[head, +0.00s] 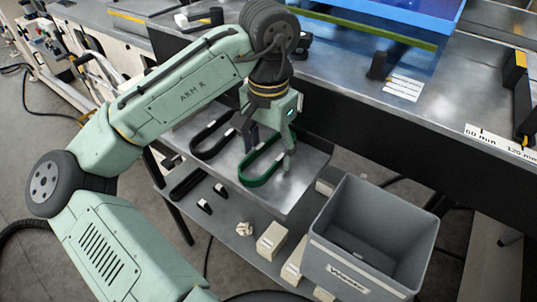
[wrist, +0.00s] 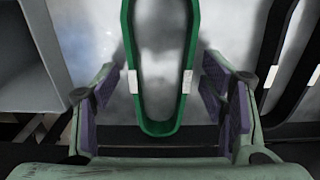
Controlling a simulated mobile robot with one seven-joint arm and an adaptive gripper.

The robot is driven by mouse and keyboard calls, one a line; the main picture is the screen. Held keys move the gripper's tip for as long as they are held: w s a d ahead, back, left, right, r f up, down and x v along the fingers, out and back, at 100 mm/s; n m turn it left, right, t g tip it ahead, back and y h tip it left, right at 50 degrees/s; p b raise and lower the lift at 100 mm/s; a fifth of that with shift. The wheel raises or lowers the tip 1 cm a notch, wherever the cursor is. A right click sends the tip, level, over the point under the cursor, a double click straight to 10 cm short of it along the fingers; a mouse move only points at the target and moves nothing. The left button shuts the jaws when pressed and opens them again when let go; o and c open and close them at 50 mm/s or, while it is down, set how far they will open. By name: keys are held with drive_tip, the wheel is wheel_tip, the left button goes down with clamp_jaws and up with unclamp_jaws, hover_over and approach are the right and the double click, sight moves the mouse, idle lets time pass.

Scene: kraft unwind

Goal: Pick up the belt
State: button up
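A green belt (head: 258,183) lies as a long loop on the metal shelf under the bench. A black belt (head: 196,146) lies on the same shelf to its left. My gripper (head: 270,148) is over the green belt, fingers pointing down. In the wrist view my gripper (wrist: 160,92) is open, with purple pads on its fingers. The near rounded end of the green belt (wrist: 160,129) lies between the fingers, with a gap on both sides. The belt carries small white labels. Its far end is cut off in the wrist view.
A grey bin (head: 330,248) with a label stands right of the shelf. Small boxes (head: 271,241) and dark belts (head: 186,183) lie on a lower shelf. The bench edge (head: 365,130) overhangs behind my gripper. Dark curved bands (wrist: 285,60) lie at right in the wrist view.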

drive_tip(key=c, duration=1.1)
drive_tip(key=shift+r, duration=0.15)
